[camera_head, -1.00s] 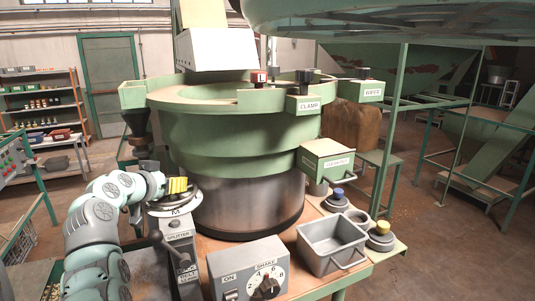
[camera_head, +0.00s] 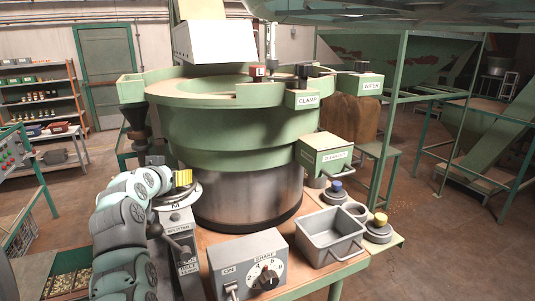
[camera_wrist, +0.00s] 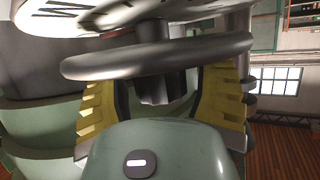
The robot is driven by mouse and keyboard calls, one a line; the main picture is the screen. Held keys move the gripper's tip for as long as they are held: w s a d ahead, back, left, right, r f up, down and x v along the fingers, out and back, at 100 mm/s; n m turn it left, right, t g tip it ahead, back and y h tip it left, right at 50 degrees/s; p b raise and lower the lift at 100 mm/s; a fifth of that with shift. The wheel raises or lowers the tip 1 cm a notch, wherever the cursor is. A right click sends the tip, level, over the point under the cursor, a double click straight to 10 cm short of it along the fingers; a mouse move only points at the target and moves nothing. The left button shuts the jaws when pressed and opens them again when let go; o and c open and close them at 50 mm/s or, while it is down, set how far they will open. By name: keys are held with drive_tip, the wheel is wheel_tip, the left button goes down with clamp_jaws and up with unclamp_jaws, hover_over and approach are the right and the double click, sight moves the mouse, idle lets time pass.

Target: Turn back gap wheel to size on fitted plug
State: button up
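The gap wheel seems to be the grey wheel (camera_wrist: 160,55) in the wrist view, with a short dark hub (camera_wrist: 155,90) below it and a pale lettered dial (camera_wrist: 75,15) above. My gripper (camera_wrist: 160,105) is open, its yellow ribbed fingers on either side of the hub. I cannot tell whether they touch the wheel. In the head view, my gripper (camera_head: 183,178) is at the pale dial (camera_head: 178,195) marked M, above the splitter box (camera_head: 177,228). The fitted plug is not clearly visible.
The large green hopper bowl (camera_head: 225,130) stands just behind my gripper. A shake control box (camera_head: 249,262) and a grey bin (camera_head: 331,238) are on the bench in front. A green clean-out chute (camera_head: 326,155) juts out at the right. A small lever (camera_head: 180,247) sticks out beside the splitter.

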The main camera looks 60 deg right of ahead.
drive_tip(key=shift+o, duration=0.5)
drive_tip(key=shift+a, duration=0.15)
drive_tip(key=v, duration=1.1)
drive_tip(key=shift+s+a, duration=0.25)
drive_tip(key=shift+a, duration=0.05)
drive_tip(key=shift+r, duration=0.15)
